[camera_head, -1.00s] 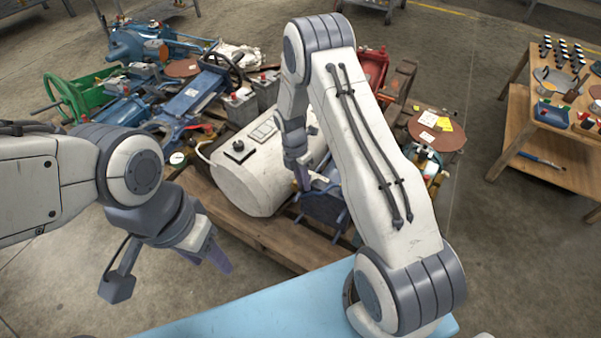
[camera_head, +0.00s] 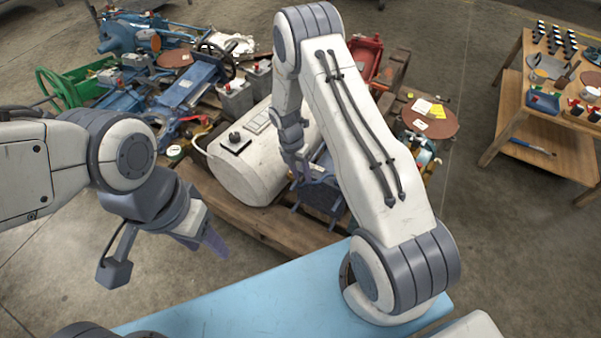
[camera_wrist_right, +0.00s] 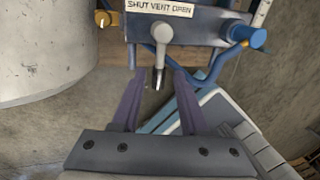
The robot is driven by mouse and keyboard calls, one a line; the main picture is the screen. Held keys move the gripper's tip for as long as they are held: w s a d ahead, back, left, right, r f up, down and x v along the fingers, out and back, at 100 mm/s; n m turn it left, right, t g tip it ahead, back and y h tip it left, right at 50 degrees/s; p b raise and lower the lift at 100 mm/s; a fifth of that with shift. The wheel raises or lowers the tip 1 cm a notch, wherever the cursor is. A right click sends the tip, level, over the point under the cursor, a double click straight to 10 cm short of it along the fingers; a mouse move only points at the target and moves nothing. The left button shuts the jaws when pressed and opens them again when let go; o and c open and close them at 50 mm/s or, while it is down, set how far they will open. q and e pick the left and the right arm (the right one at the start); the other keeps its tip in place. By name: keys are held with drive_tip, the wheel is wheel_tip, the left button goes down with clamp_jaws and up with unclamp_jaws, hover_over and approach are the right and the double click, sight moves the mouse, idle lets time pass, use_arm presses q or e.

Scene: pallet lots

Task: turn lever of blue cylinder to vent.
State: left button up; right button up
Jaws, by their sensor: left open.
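The blue cylinder assembly (camera_head: 322,198) sits at the pallet's front, partly hidden by my right arm. In the right wrist view its blue body (camera_wrist_right: 205,28) carries a label (camera_wrist_right: 160,8) reading SHUT VENT OPEN. Below the label, the grey lever (camera_wrist_right: 161,50) points toward the bottom of the picture. My right gripper (camera_wrist_right: 157,78) is open, its two fingers apart on either side of the lever's lower end. Contact cannot be told. It also shows in the head view (camera_head: 300,180). My left gripper (camera_head: 213,240) is open and empty, off the pallet's front left.
A large whitish tank (camera_head: 248,165) lies left of the blue assembly. Several machines crowd the wooden pallet (camera_head: 255,220) behind. A light blue surface (camera_head: 240,303) is in front. A wooden bench (camera_head: 515,100) stands at the right, with bare floor between.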

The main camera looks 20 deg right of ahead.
drive_tip(key=shift+w+r, duration=0.1)
drive_tip(key=p+v, duration=0.3)
drive_tip(key=v, duration=0.7)
drive_tip(key=shift+r, duration=0.15)
drive_tip(key=shift+a, duration=0.1)
drive_tip(key=s+a+r+m+t, duration=0.2)
drive_tip(key=s+a+r+m, duration=0.7)
drive_tip(key=a+r, duration=0.55)
drive_tip(key=s+a+r+m+y, duration=0.1)
drive_tip(key=s+r+m, duration=0.35)
drive_tip(key=s, duration=0.55)
drive_tip(key=s+r+m+y, duration=0.1)
drive_tip(key=s+r+m, duration=0.35)
drive_tip(key=s, duration=0.45)
wheel_tip(320, 180, up, 24)
drive_tip(key=p, duration=2.4)
drive_tip(key=shift+f+p, duration=0.2)
drive_tip(key=shift+p, duration=0.1)
